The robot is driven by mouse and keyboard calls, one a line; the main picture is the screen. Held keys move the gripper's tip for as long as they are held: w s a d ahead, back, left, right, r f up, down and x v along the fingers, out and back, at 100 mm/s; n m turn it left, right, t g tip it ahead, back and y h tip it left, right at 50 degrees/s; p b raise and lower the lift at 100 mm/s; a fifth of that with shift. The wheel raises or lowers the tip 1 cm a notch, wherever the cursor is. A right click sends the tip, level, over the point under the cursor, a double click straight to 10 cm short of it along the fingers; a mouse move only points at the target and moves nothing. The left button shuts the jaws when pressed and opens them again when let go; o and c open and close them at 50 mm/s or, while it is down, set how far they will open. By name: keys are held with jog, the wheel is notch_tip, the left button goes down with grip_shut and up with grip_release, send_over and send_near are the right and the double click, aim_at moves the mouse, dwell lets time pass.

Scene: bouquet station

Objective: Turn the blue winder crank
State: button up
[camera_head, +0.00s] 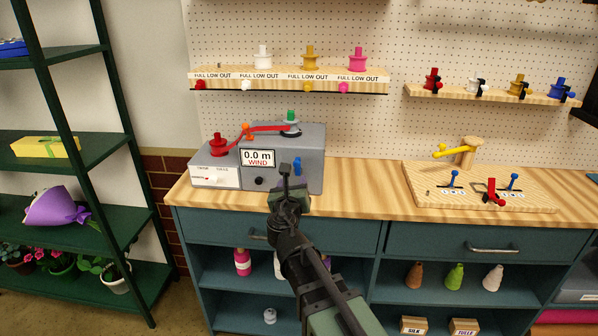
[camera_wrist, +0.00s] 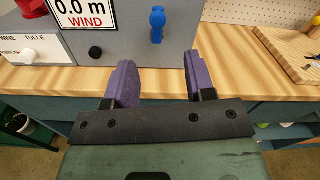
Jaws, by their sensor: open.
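The blue winder crank (camera_head: 297,164) is on the front face of the grey winder box (camera_head: 312,138), at its right side. It hangs vertically in the wrist view (camera_wrist: 157,25), beyond my fingertips and between their lines. The box display (camera_head: 257,157) reads 0.0 m with WIND below it. My gripper (camera_head: 290,180) is in front of the box's lower right front. In the wrist view its two purple fingers (camera_wrist: 157,78) are open with nothing between them, apart from the crank.
A red spool (camera_head: 218,146) with red ribbon stands on the box's left unit. A black knob (camera_head: 259,181) sits left of the crank. A wooden board (camera_head: 478,187) with small levers lies to the right. The counter between box and board is clear.

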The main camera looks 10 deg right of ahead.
aim_at(298, 167)
jog(key=shift+n, duration=0.4)
jog(key=x, duration=1)
jog(key=shift+w+f, duration=0.1)
jog(key=shift+w, duration=0.35)
jog(key=shift+c, duration=0.3)
jog(key=c, duration=0.9)
jog(key=shift+o, duration=0.2)
jog(key=shift+s+d+m, duration=0.1)
jog(key=shift+m, duration=0.2)
